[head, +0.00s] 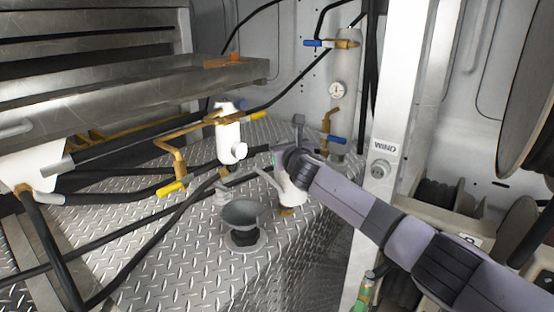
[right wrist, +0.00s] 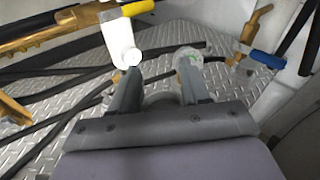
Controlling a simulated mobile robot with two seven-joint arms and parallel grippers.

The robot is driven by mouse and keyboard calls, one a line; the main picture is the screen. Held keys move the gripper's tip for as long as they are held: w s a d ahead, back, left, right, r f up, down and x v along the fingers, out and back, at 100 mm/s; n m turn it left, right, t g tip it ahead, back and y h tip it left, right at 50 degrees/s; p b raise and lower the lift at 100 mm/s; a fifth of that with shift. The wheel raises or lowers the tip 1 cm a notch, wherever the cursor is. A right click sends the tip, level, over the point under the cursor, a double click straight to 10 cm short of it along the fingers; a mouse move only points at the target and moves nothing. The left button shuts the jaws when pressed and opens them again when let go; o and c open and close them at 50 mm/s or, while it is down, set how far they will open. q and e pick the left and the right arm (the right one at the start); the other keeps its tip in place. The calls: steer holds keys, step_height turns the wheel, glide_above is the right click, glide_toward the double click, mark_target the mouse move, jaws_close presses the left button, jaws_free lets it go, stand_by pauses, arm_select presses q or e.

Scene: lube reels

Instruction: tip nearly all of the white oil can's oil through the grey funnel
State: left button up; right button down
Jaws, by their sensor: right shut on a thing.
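The white oil can (head: 291,192) is in my right gripper (head: 285,162), to the right of the funnel in the head view. Its thin spout (head: 265,179) points up and left, above and beside the funnel's right rim. The can looks close to upright; no oil stream shows. The grey funnel (head: 242,213) stands on the tread-plate deck with its wide mouth up. In the right wrist view, the fingers of the right gripper (right wrist: 158,80) are apart around something I cannot make out clearly. The can's oil level is hidden. My left gripper is not in view.
A white filter unit (head: 229,137) on brass piping with yellow handles (head: 172,188) stands behind the funnel. Black hoses (head: 125,198) cross the tread-plate deck (head: 170,240). A brass valve with a blue handle (head: 331,139) and a white post (head: 400,110) stand to the right.

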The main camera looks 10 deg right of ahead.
steer(key=shift+d, duration=0.15)
steer(key=shift+r, duration=2.05)
steer(key=shift+f, duration=0.1)
